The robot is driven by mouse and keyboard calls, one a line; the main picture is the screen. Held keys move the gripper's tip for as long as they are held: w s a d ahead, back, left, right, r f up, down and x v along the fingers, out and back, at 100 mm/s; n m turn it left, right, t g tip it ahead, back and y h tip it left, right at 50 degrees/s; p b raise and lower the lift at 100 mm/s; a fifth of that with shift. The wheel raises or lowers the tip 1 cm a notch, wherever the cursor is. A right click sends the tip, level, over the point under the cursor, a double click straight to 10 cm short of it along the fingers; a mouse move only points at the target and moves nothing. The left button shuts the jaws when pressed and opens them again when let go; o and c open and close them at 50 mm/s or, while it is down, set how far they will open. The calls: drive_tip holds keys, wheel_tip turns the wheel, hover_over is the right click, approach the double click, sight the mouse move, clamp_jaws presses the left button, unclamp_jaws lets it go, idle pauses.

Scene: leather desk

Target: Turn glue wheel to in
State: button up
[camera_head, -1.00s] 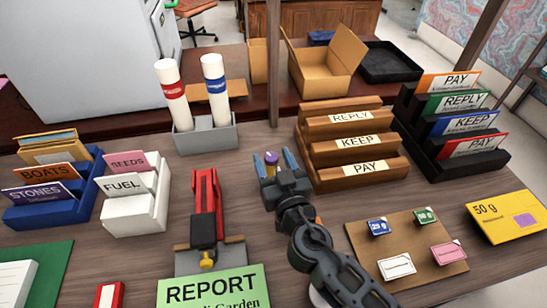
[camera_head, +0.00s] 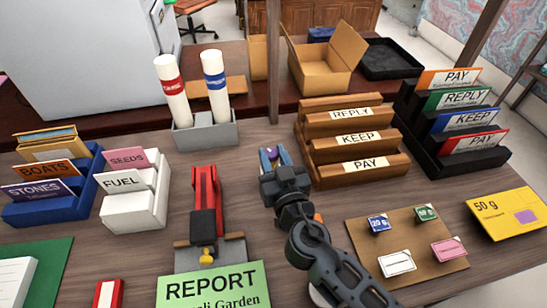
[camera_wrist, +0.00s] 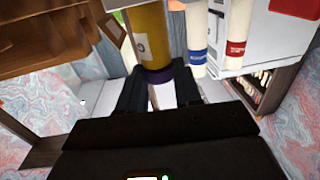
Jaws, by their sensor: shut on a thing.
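The glue stick shows as a yellow tube (camera_wrist: 150,35) with a dark purple wheel (camera_wrist: 158,75) at its end in the wrist view. My gripper (camera_head: 274,157) is shut on the glue stick, with one finger on each side near the purple wheel. In the wrist view the fingers (camera_wrist: 160,90) flank the purple end. The wheel's turn position cannot be told.
A grey holder (camera_head: 222,135) with two white tubes stands behind left. A wooden rack (camera_head: 318,180) stands close on the right. A red and black tool (camera_head: 205,205) is on the left. A brown board with stamps (camera_head: 400,258) lies front right.

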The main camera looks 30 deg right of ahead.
drive_tip(key=shift+a+f+m+h+b, duration=0.1)
drive_tip(key=shift+f+m+h+b, duration=0.25)
drive_tip(key=shift+h+b, duration=0.35)
drive_tip(key=shift+r+b, duration=0.15)
drive_tip(key=shift+b, duration=0.15)
drive_tip(key=shift+r+m+g, duration=0.15)
drive_tip(key=shift+m+g, duration=0.1)
drive_tip(key=shift+g, duration=0.05)
drive_tip(key=o, duration=1.1)
drive_tip(key=shift+b+v, duration=1.25)
drive_tip(key=shift+v, duration=2.65)
